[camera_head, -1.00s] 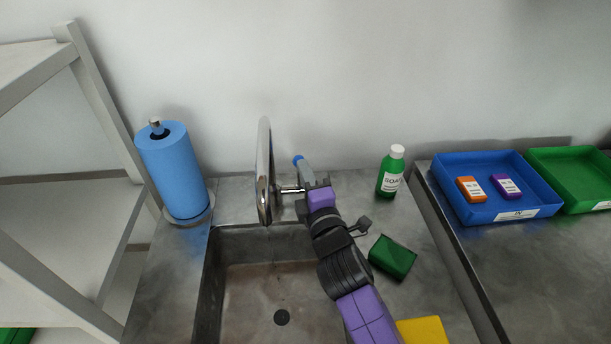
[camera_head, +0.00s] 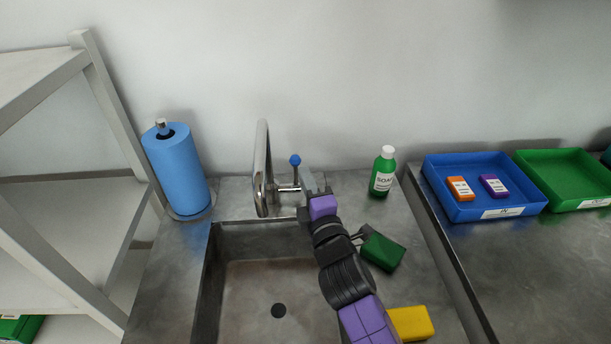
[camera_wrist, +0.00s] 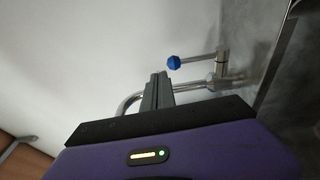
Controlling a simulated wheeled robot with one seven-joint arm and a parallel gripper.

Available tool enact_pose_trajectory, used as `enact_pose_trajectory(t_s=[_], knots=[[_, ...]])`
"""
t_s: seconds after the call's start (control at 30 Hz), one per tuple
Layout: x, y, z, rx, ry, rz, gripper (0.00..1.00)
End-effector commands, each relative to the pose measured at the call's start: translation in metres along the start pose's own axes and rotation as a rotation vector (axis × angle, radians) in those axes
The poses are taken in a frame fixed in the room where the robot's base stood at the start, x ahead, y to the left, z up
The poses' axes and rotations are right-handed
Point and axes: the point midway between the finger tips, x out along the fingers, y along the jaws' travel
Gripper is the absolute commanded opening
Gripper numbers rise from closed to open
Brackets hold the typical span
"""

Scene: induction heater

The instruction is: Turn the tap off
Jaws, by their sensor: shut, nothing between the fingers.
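The chrome tap (camera_head: 262,170) stands behind the sink, its spout curving over the basin. Its thin lever stands about upright in the head view and ends in a blue knob (camera_head: 295,160). In the wrist view the blue knob (camera_wrist: 174,63) is just beyond and right of the fingertips, with the lever running right to the chrome body (camera_wrist: 222,70). My gripper (camera_head: 308,178) is shut and empty, just right of the lever in the head view. Its fingers (camera_wrist: 158,80) show together in the wrist view, with a small gap to the knob. No water is clearly visible.
The sink basin (camera_head: 235,290) lies below. A blue paper roll (camera_head: 178,172) stands left, a green soap bottle (camera_head: 383,175) right. A green sponge (camera_head: 383,251) and a yellow block (camera_head: 411,323) lie beside my arm. A blue tray (camera_head: 465,210) is farther right.

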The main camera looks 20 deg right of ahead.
Motion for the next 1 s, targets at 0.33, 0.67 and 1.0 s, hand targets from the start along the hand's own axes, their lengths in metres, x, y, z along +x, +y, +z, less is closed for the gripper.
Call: enact_pose_trajectory(t_s=[0.33, 0.67, 1.0], knots=[[-0.048, 0.009, 0.0, 0.0, 0.001, -0.003, 0.0], [-0.084, 0.02, 0.0, 0.0, 0.001, -0.003, 0.0], [-0.086, 0.026, -0.004, 0.096, 0.017, 0.018, 0.0]])
